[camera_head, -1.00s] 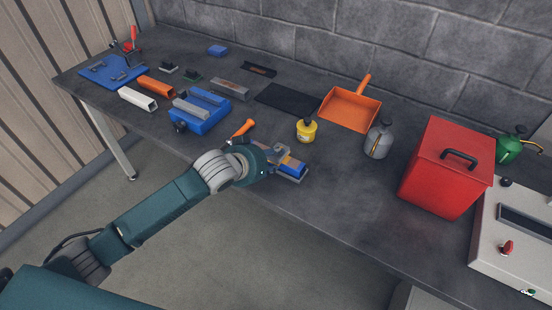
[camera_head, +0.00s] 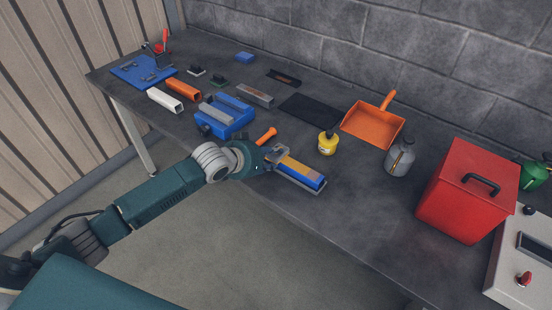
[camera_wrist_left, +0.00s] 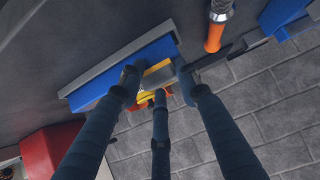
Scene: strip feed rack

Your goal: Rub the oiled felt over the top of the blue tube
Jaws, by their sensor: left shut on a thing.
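The blue tube (camera_head: 313,182) lies in a long grey holder near the table's front edge, with a tan-orange band along its top in the head view. It also shows as a blue bar in the left wrist view (camera_wrist_left: 105,88). My left gripper (camera_head: 273,155) is at the tube's left end in the head view. In the left wrist view its fingers (camera_wrist_left: 155,73) are shut on a small greyish block, seemingly the felt (camera_wrist_left: 158,76), over the tube. The fingers hide part of it, and I cannot tell whether it touches the tube. My right gripper is not in view.
An orange-handled tool (camera_head: 266,135) lies just behind my gripper. A blue fixture (camera_head: 222,120) is to the left; a red bin (camera_head: 463,195) is to the right.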

